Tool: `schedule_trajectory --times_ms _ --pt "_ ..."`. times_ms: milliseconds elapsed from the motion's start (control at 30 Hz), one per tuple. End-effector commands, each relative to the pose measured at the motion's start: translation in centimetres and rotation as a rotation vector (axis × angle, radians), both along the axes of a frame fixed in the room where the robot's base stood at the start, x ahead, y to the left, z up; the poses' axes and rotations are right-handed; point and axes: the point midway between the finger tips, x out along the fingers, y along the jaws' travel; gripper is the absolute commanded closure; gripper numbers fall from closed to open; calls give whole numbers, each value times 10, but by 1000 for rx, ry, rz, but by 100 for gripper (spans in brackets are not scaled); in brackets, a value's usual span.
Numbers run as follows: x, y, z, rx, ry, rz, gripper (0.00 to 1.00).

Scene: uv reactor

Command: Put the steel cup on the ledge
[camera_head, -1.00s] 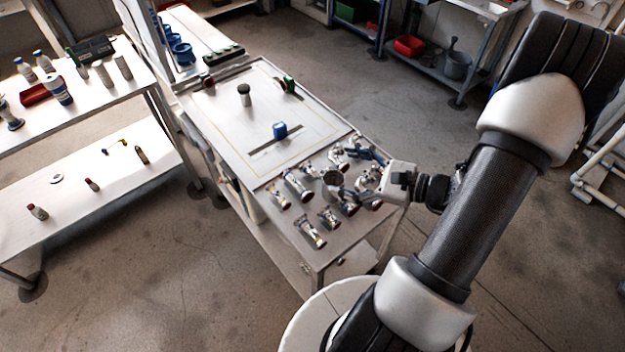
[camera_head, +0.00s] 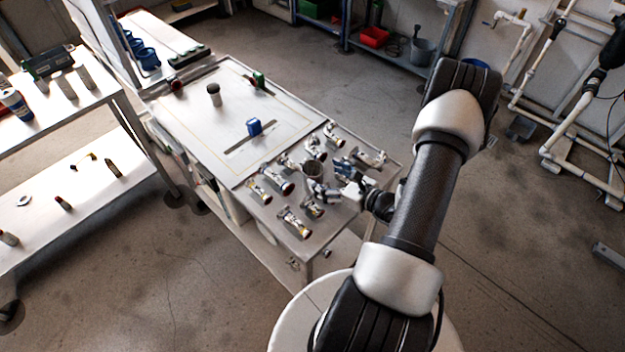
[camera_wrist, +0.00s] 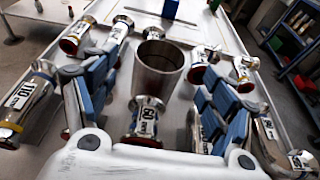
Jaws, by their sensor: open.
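The steel cup (camera_head: 313,168) stands upright and open-topped among metal fittings on the front part of the white workbench (camera_head: 205,150). It also shows large in the wrist view (camera_wrist: 158,72), where its inside looks empty. My gripper (camera_head: 336,182) is low over the bench, on the right side of the cup. In the wrist view my gripper (camera_wrist: 157,80) is open, with blue-padded fingers to the left and right of the cup. Gaps show between the fingers and the cup, so it is not gripped. I cannot tell which surface is the ledge.
Several labelled metal fittings (camera_wrist: 145,118) crowd around the cup and fingers. A blue block (camera_head: 254,127) and a dark-topped jar (camera_head: 214,94) stand on the clearer panel behind. A white shelf unit (camera_head: 70,175) with bottles is at left.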

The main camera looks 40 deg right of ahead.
Motion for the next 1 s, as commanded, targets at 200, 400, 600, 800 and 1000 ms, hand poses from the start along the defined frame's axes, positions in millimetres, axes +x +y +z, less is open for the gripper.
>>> schedule_trajectory --times_ms 200,400,600,800,1000 --pt "15 1 -5 -1 -1 0 23" --pt "42 3 -16 -2 -1 4 23" --pt "60 4 -20 -1 0 1 23" --pt "60 3 -20 0 0 0 23" --pt "60 3 -20 0 0 0 35"
